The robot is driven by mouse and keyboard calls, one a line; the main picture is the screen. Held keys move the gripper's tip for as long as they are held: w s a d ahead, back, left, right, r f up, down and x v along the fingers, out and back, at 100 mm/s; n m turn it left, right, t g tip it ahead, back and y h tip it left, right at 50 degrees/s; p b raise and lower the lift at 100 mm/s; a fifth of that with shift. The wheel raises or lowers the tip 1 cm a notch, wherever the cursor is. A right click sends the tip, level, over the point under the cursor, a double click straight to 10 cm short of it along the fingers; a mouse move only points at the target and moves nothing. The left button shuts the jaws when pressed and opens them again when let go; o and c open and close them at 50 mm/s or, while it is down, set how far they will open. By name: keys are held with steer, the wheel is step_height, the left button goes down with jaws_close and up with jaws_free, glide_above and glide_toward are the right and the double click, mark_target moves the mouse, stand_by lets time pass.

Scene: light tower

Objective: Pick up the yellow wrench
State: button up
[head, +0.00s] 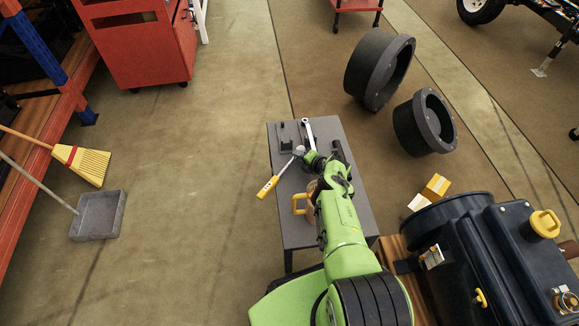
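A tool with a yellow handle (268,187) and a silver shaft and head shows left of my gripper; it is the only yellow wrench-like tool I see. Its handle reaches past the left edge of the grey table (283,222), and its head end is close to my gripper. My gripper (313,160) is over the table, small and partly hidden by my green arm. I cannot tell whether its fingers are open or shut, or whether they touch the tool. A silver wrench-shaped tool (308,131) lies near the table's far edge.
Small dark parts (286,145) lie at the far left of the tabletop. Dark machinery (480,262) is close on the right.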

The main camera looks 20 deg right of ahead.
jaws_close()
